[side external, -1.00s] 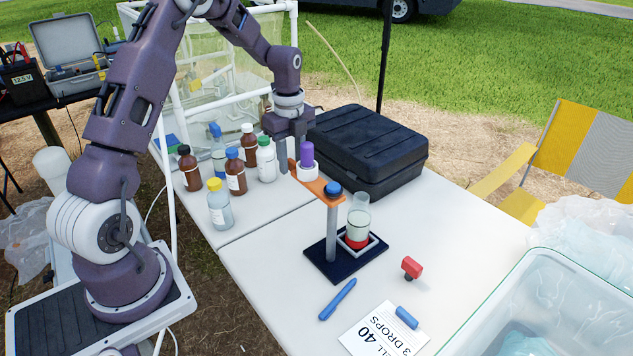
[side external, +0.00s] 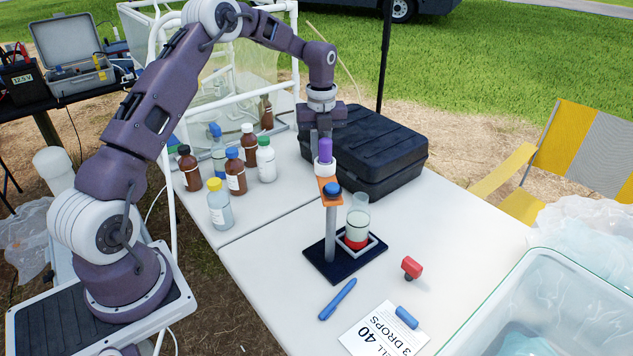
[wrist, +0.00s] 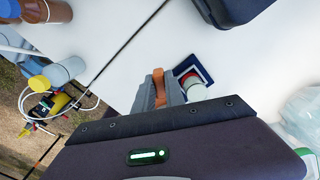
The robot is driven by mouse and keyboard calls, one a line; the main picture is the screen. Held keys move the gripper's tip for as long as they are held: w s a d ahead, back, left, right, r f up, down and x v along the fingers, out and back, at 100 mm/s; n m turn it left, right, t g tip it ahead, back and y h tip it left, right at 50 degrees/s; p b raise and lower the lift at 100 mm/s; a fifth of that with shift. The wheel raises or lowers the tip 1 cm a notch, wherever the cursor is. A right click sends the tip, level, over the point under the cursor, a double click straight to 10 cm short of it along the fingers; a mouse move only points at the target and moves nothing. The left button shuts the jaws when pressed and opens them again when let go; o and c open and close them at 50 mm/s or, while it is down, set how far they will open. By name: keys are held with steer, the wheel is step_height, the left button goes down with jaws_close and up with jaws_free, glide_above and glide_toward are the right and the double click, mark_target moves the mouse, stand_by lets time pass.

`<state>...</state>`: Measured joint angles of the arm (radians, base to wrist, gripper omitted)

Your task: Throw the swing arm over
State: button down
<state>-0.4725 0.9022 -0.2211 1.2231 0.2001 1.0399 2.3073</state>
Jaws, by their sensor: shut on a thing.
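The orange swing arm (side external: 328,181) sits on top of a grey post (side external: 331,236) that rises from a dark base (side external: 322,262). A blue knob (side external: 333,189) caps the pivot. A purple-topped piece in a white collar (side external: 324,168) stands at the arm's far end. My gripper (side external: 318,148) is at that end, shut on the swing arm; the wrist view shows the orange strip (wrist: 159,88) between the fingers. The arm now points toward the back of the table. A clear beaker with a red bottom (side external: 357,228) stands in a square frame right of the post.
A black case (side external: 375,150) lies close behind and right of my gripper. Several bottles (side external: 235,172) stand to the left. A red clip (side external: 411,267), a blue pen (side external: 338,299) and a paper card (side external: 383,330) lie in front. A clear bin (side external: 560,310) is at the right.

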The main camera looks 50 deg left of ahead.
steer(key=shift+a, duration=0.1)
steer(key=w+d+m, duration=0.5)
steer(key=shift+w+d+m, duration=0.2)
steer(key=shift+w+m, duration=0.05)
steer(key=shift+m, duration=0.05)
steer(key=w+d+m, duration=0.2)
steer(key=d+m, duration=0.3)
steer(key=d, duration=0.2)
steer(key=shift+w+m, duration=0.2)
steer(key=shift+m, duration=0.2)
steer(key=c, duration=1.3)
jaws_free()
